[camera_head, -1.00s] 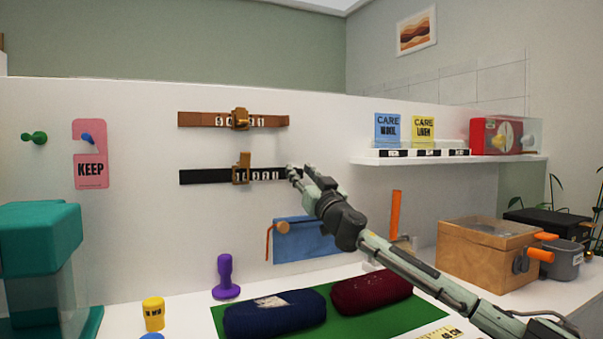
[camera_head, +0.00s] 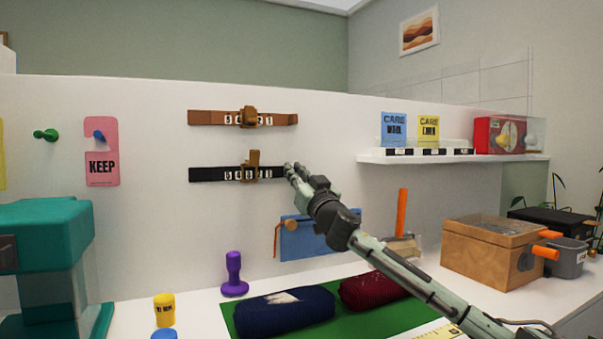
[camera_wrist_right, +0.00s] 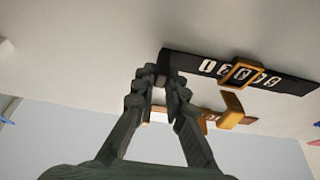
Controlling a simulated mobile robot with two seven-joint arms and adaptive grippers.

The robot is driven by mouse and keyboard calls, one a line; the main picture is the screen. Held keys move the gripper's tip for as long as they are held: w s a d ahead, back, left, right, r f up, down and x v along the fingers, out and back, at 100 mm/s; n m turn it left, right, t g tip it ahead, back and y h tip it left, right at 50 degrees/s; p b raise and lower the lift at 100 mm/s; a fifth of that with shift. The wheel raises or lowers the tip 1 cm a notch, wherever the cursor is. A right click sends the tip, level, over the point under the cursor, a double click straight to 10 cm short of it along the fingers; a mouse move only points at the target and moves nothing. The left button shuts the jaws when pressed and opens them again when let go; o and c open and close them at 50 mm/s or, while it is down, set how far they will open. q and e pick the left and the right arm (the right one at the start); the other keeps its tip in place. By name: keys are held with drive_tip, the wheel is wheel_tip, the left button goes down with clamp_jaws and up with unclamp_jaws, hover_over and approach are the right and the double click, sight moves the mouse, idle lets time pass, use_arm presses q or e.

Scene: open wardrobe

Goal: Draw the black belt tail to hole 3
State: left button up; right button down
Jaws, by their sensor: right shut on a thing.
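The black belt (camera_head: 207,174) is mounted level on the white wall panel, below a brown belt. White hole numbers show on both sides of its brass buckle (camera_head: 252,166); they are too blurred to read surely. In the right wrist view the belt (camera_wrist_right: 294,82) runs right from my fingertips, with the buckle (camera_wrist_right: 241,72) partway along it. My right gripper (camera_head: 293,170) is at the belt's right end and shut on the tail there. In the wrist view my gripper's fingertips (camera_wrist_right: 161,77) largely hide the held end. My left gripper is out of view.
The brown belt (camera_head: 207,117) hangs just above. A white shelf (camera_head: 450,158) juts out at the right. Rolled navy (camera_head: 283,312) and dark red (camera_head: 368,290) textiles lie on a green mat below.

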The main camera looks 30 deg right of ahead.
drive_tip(key=shift+d, duration=0.1)
drive_tip(key=c, duration=1.6)
unclamp_jaws()
drive_tip(key=shift+o, duration=0.2)
drive_tip(key=v, duration=1.2)
drive_tip(key=shift+s, duration=0.1)
